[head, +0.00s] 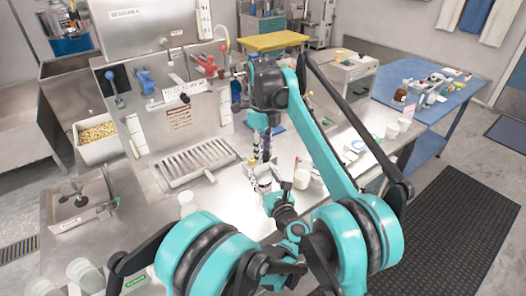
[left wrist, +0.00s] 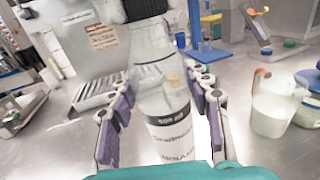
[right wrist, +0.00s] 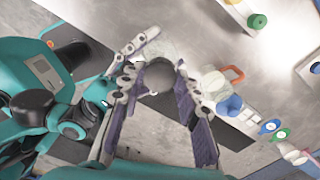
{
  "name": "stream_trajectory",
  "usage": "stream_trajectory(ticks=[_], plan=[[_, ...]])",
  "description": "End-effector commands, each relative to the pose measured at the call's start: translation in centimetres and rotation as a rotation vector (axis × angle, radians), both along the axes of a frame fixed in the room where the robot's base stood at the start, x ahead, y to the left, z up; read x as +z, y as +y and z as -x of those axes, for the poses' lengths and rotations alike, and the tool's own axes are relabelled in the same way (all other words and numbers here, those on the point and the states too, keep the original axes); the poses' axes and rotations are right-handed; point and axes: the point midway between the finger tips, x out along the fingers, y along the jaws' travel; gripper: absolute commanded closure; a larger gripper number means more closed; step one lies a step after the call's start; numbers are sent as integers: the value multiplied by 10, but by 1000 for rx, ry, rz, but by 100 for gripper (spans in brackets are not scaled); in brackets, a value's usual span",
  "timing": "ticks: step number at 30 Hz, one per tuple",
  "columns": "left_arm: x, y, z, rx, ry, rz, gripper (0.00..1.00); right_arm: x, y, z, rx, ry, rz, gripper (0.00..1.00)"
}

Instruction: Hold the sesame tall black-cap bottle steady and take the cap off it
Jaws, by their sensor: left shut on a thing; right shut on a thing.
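The bottle (left wrist: 170,105) is clear with a white and black label. It stands upright between the purple finger pads of my left gripper (left wrist: 163,100), which is shut on its body. In the head view the bottle is mostly hidden by my left gripper (head: 266,182). My right gripper (head: 262,148) comes down from above. In the right wrist view its purple pads (right wrist: 163,88) are shut around the dark round cap (right wrist: 158,77) at the bottle's top. I cannot tell whether the cap still sits on the neck.
A clear jug with an orange handle (left wrist: 272,105) stands right of the bottle in the left wrist view. A slotted drip tray (head: 195,162) lies behind to the left on the steel counter. A bin of beans (head: 97,135) is at far left.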

Motion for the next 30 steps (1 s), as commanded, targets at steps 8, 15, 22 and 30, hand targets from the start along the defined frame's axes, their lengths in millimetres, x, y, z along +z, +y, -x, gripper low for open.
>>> stream_trajectory(ticks=[8, 15, 22, 30], plan=[[0, 0, 0, 0, 0, 0, 100, 0, 0, 0, 443, -1, 0, 100], [0, 0, 0, 0, 0, 0, 100, 1, 0, 0, 1029, -1, 0, 100], [0, 0, 0, 0, 0, 0, 100, 1, 0, 0, 1590, -1, -1, 100], [0, 0, 0, 0, 0, 0, 100, 1, 0, 0, 2249, -1, -1, 100]])
